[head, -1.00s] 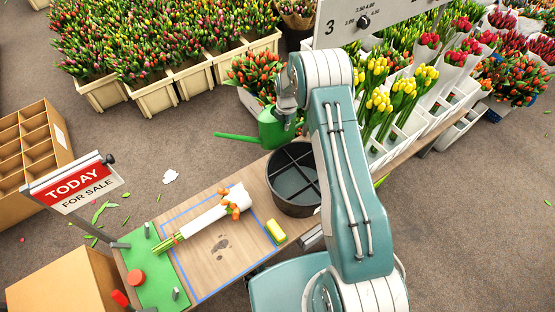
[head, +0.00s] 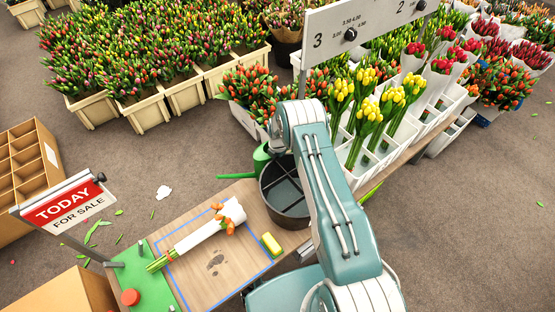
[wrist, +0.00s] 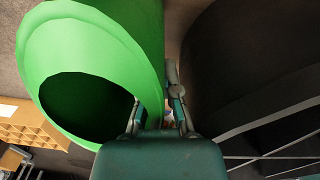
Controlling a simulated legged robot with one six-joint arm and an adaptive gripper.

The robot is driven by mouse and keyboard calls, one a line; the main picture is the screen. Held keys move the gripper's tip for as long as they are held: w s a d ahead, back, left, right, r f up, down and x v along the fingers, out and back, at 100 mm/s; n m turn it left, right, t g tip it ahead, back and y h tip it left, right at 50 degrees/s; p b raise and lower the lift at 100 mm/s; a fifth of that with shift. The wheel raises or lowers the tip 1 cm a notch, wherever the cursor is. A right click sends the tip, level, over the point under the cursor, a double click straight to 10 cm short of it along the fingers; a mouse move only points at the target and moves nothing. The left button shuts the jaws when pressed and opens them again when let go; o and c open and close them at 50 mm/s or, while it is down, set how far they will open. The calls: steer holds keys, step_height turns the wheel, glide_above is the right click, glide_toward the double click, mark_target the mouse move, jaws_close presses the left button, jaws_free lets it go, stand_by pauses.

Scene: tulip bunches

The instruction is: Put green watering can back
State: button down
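The green watering can (head: 262,160) is at the far edge of the wooden table, beside the black bucket (head: 284,205), its long spout pointing left. It fills the upper left of the wrist view (wrist: 150,30), with its dark round opening facing the camera. My gripper (wrist: 157,112) has its fingers on either side of the can's right edge and appears shut on it; the exact grip point is hidden. I cannot tell whether the can's base touches anything.
The wooden table (head: 228,262) holds a wrapped orange tulip bunch (head: 210,226), a yellow sponge (head: 271,244) and a green mat (head: 150,280). A price board (head: 362,30) and yellow tulips (head: 372,105) stand right. Crates of tulips are behind. Floor is free left of the can.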

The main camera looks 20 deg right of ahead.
steer(key=c, duration=1.1)
jaws_free()
step_height(320, 180, up, 12)
steer(key=shift+r, duration=0.25)
steer(key=s+r+m+t, duration=0.1)
steer(key=s+r+m, duration=0.3)
steer(key=r, duration=0.7)
steer(key=s+a+r+m+t, duration=0.1)
steer(key=s+r+m, duration=0.3)
steer(key=r, duration=0.6)
steer(key=s+r+m+t, duration=0.1)
steer(key=s+r+m, duration=0.3)
steer(key=r, duration=0.7)
steer(key=s+r+m, duration=0.2)
steer(key=s+m, duration=0.2)
steer(key=s, duration=0.4)
steer(key=s+a+r+m+t, duration=0.1)
steer(key=s+r+m, duration=0.2)
steer(key=s, duration=0.6)
steer(key=s+r+m+t, duration=0.1)
steer(key=s+r+m, duration=0.2)
steer(key=s+m, duration=0.3)
steer(key=shift+s+a+r, duration=0.1)
steer(key=shift+s, duration=0.5)
steer(key=shift+s+a+r, duration=0.1)
steer(key=shift+s, duration=0.5)
